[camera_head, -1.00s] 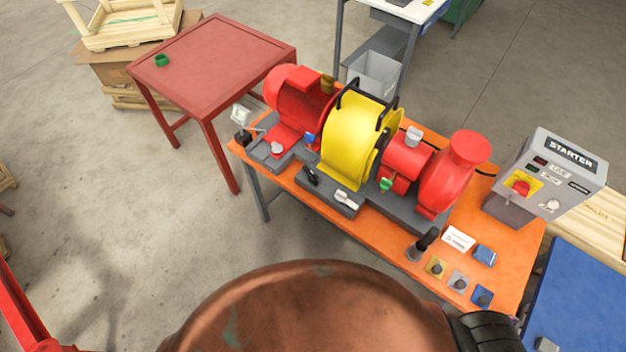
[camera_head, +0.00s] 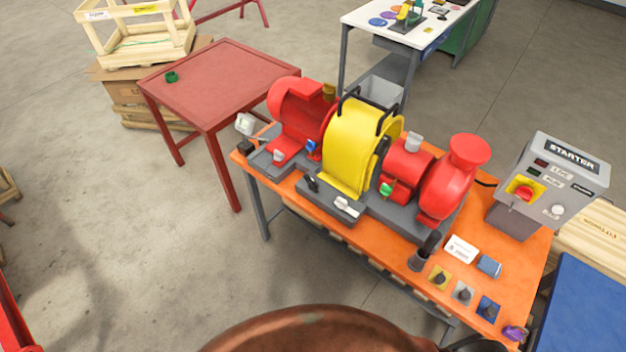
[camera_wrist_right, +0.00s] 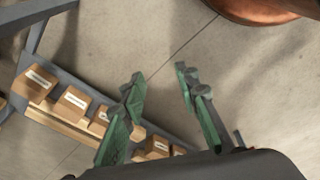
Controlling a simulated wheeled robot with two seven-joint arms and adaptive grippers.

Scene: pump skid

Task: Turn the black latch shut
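The small black latch (camera_head: 312,184) is on the grey base of the pump skid, at the front left of the yellow guard (camera_head: 352,150). It looks upright, but it is too small to tell its exact turn. A white latch (camera_head: 345,207) sits to its right on the same base. My right gripper (camera_wrist_right: 160,78) shows in the right wrist view with its two green fingers apart and nothing between them. It is over floor beside the bench's lower shelf, away from the latch. My left gripper is in neither view.
The skid stands on an orange bench (camera_head: 400,262) with a starter box (camera_head: 552,185) at the right. Several coloured knobs and a card (camera_head: 460,249) lie at its front right. A red table (camera_head: 225,75) stands behind left. Floor in front left is clear.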

